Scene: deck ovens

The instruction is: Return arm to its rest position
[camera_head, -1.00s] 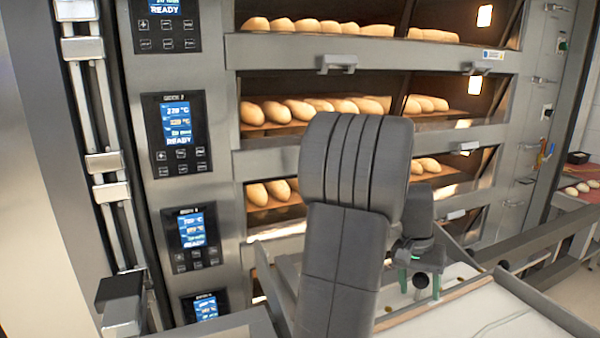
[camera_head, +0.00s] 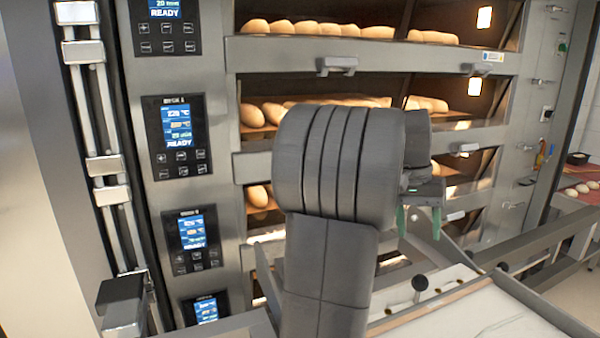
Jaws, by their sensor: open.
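My arm stands in the middle of the head view, its thick grey links hiding part of the oven decks. My gripper (camera_head: 419,222) is to the right of the arm, with two green fingers pointing down and spread apart. Nothing shows between the fingers. It hangs above the loader frame, clear of the black knob (camera_head: 420,283) below it.
The deck oven (camera_head: 285,52) fills the background, with bread loaves (camera_head: 318,28) on several decks. Control panels (camera_head: 178,137) reading READY are on the left. The pale loader surface (camera_head: 520,325) lies at the lower right. Dough pieces (camera_head: 580,189) lie at the far right.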

